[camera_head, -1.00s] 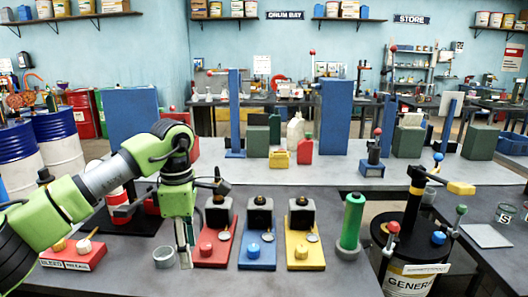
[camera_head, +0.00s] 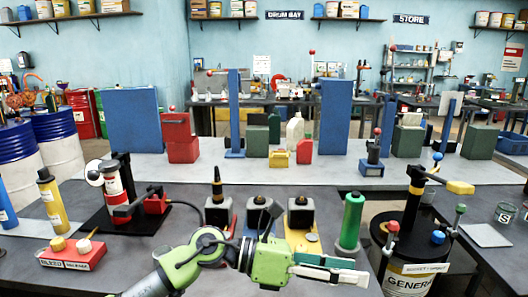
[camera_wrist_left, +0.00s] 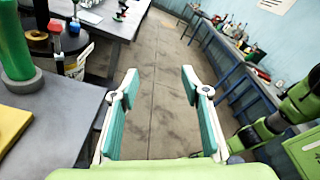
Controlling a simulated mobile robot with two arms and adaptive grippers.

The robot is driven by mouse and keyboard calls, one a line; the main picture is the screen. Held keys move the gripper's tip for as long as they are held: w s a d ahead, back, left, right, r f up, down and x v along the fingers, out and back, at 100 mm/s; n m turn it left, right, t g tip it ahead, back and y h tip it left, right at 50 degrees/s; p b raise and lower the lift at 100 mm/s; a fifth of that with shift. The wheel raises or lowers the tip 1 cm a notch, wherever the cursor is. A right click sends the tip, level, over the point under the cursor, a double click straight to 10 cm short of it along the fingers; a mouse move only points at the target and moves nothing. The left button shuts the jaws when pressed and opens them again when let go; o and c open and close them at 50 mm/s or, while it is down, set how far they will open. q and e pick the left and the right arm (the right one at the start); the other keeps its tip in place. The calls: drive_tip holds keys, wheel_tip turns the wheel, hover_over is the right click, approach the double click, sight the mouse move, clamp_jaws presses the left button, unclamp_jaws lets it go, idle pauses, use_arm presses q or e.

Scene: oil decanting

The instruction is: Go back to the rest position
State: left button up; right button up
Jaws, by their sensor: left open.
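My left arm reaches in low across the front of the bench in the head view. Its gripper (camera_head: 328,270) points right, in front of the green cylinder, and is empty. In the left wrist view the two teal-padded fingers (camera_wrist_left: 159,76) stand wide apart with only floor between them. My right gripper is in neither view; green and black arm parts show at the right of the wrist view. No rest position is marked in the views.
The green cylinder (camera_head: 352,222) stands on the bench beside the red, blue and yellow (camera_head: 311,245) stations, partly hidden by my arm. A drum with levers (camera_head: 412,265) stands right. The red-white bottle (camera_head: 113,180) and red box (camera_head: 70,255) are left. Floor (camera_wrist_left: 160,130) lies below the fingers.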

use_arm(q)
drive_tip(key=w+a+r+n+t+h, duration=0.45)
drive_tip(key=r+n+t, duration=0.35)
drive_tip(key=n+t, duration=0.55)
drive_tip(key=w+a+f+n+t+y, duration=0.4)
drive_tip(key=a+n+t+y, duration=0.4)
drive_tip(key=n, duration=0.6)
drive_tip(key=s+a+f+n+g+y, duration=0.2)
drive_tip(key=a+f+n+g+y, duration=0.1)
drive_tip(key=a+f+n+y, duration=0.55)
drive_tip(key=s+a+f+n+g+y, duration=0.1)
drive_tip(key=a+f+n+g+y, duration=0.15)
drive_tip(key=a+f+n, duration=0.65)
drive_tip(key=s+a+f+n+g+y, duration=0.1)
drive_tip(key=s+a+f+g, duration=0.3)
drive_tip(key=s+f, duration=0.75)
drive_tip(key=s+a+f+n+g+y, duration=0.1)
drive_tip(key=s+f+g, duration=0.65)
drive_tip(key=s, duration=0.75)
wheel_tip(320, 180, down, 27)
drive_tip(key=s, duration=0.3)
drive_tip(key=s+a+f+g, duration=0.2)
drive_tip(key=s+a+f, duration=0.1)
drive_tip(key=s+f, duration=1.3)
drive_tip(key=shift+s+a, duration=0.15)
drive_tip(key=shift+s, duration=0.25)
